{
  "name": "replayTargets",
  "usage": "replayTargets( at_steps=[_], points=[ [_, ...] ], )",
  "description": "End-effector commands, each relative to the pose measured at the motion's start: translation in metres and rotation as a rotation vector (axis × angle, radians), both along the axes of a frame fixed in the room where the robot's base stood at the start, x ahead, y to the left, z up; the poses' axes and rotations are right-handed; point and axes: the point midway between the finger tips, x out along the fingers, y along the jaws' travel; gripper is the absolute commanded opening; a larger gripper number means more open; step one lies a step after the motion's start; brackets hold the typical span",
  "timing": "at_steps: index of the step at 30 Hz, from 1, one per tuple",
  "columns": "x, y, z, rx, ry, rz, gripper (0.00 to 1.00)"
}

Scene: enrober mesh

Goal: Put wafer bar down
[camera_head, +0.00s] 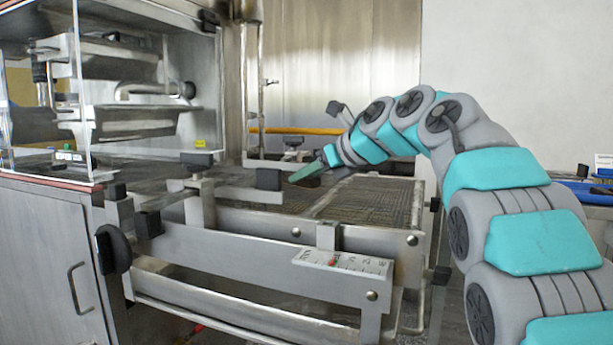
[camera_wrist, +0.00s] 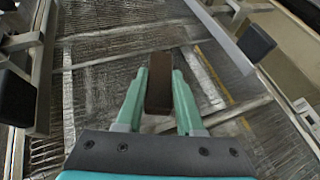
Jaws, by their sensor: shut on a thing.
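My gripper (camera_wrist: 159,98) is shut on a brown wafer bar (camera_wrist: 159,84), which sits between the two teal fingers in the wrist view. The wire mesh belt (camera_wrist: 110,85) lies beneath the bar. I cannot tell whether the bar touches the mesh or hangs just above it. In the head view my gripper (camera_head: 307,172) is over the mesh belt (camera_head: 372,200), near its left part. A small brown patch at the fingertips there is too small to make out clearly.
The steel enrober housing with clear panels (camera_head: 125,90) stands at the left. A metal side rail (camera_head: 250,262) with black knobs runs along the near side of the belt. A black block (camera_wrist: 256,42) sits right of my gripper. The belt's right part is bare.

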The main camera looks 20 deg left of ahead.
Motion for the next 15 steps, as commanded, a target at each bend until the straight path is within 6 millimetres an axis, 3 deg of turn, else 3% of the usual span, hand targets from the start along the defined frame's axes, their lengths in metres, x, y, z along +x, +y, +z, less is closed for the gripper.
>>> replayTargets(
  at_steps=[8,9,15],
  points=[
    [0.0001,-0.0001,-0.0039,0.001,0.000,0.000,0.05],
    [-0.0002,0.0001,-0.0040,0.001,0.000,0.000,0.38],
    [-0.0002,0.0002,-0.0029,0.001,0.000,0.000,0.60]
  ],
)
